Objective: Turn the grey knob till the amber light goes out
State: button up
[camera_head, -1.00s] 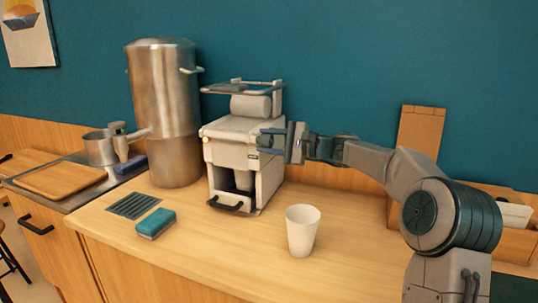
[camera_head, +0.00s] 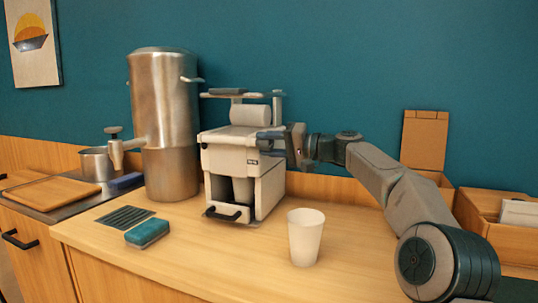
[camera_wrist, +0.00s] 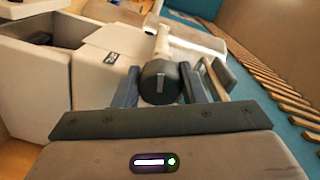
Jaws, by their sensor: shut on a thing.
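The cream machine (camera_head: 228,158) stands on the counter, with its side also in the wrist view (camera_wrist: 90,75). The dark grey knob (camera_wrist: 160,82), with a pale line on its face, sits between my fingers in the wrist view. My gripper (camera_head: 268,143) is at the machine's right side, shut on the knob; its two fingers (camera_wrist: 160,88) flank the knob. In the head view the gripper hides the knob. The small light (camera_head: 204,145) at the machine's upper left front shows no amber glow now.
A tall steel urn (camera_head: 165,110) stands left of the machine. A white cup (camera_head: 305,238) stands in front, right of the machine. A teal sponge (camera_head: 147,233) and a dark grate (camera_head: 124,217) lie at front left. Wooden boxes (camera_head: 490,215) are at right.

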jog(key=shift+f+n+b, duration=0.25)
jog(key=shift+n+b, duration=0.35)
jog(key=shift+n, duration=0.2)
jog(key=shift+r, duration=0.1)
jog(key=o, duration=1)
jog(key=shift+r, duration=0.1)
jog(key=v, duration=1.3)
jog(key=shift+s+d, duration=0.2)
jog(key=shift+d, duration=0.15)
